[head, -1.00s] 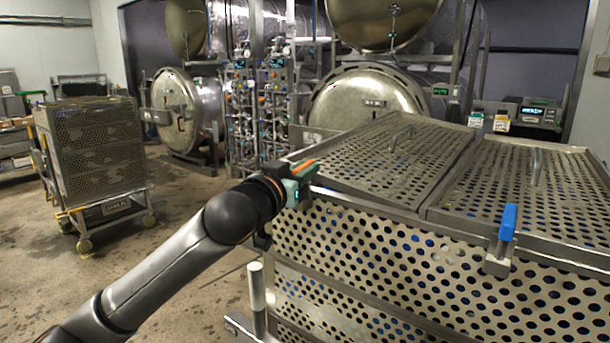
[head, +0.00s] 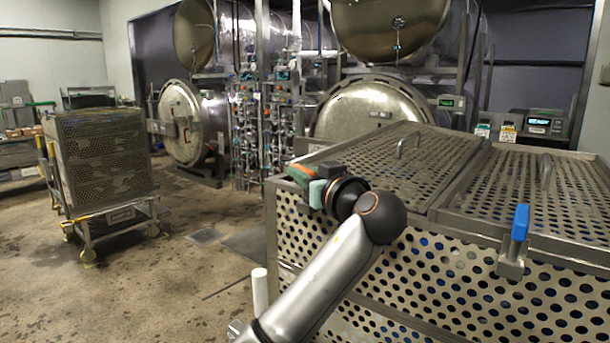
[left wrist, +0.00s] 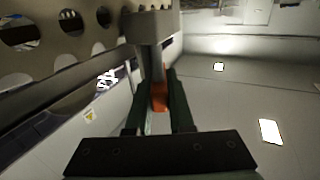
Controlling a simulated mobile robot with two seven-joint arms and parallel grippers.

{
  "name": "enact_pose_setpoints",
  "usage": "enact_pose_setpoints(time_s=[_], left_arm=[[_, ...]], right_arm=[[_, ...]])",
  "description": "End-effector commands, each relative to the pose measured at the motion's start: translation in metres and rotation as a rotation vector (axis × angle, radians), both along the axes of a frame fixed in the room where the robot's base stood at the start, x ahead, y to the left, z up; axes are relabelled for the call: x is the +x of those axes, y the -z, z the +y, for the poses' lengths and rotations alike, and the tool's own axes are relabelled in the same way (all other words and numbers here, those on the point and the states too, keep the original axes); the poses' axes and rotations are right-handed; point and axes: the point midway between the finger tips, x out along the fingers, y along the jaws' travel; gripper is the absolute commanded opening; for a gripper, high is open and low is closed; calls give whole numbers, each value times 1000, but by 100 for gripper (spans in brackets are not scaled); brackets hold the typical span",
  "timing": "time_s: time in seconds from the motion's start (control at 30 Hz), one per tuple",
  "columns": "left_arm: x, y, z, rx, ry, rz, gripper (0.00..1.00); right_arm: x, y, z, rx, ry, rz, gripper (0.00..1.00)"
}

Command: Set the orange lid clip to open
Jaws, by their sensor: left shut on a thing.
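The orange lid clip shows in the left wrist view as an orange handle (left wrist: 159,97) on a grey stem that comes from a bracket (left wrist: 152,26) on the perforated basket. My left gripper (left wrist: 156,100) is shut on it, with a dark finger on each side. In the head view the left gripper (head: 300,174) is at the front left corner of the basket (head: 450,280), by the edge of the left lid (head: 375,170). The gripper and wrist hide most of the clip there, and its exact angle is hard to tell. My right gripper is not in view.
A blue clip (head: 520,222) stands upright on the front edge of the right lid (head: 530,195). A caged trolley (head: 100,165) stands at the left. Round autoclave doors (head: 185,122) are behind. The floor left of the basket is clear.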

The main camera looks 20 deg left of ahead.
Motion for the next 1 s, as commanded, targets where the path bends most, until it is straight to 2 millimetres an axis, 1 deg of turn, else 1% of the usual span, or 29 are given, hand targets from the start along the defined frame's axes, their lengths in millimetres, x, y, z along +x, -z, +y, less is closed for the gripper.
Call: enact_pose_setpoints(time_s=[0.2, 0.43, 0.7, 1.0], left_arm=[[-1, 1, 0, 1, -155, 6, 0], [-3, 0, 2, 1, -260, 4, 0], [-3, 1, 3, -1, -314, 4, 0], [-3, 1, 3, -2, -322, 2, 0]], right_arm=[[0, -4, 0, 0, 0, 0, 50], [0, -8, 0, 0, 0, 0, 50], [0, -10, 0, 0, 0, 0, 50], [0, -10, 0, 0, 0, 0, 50]])
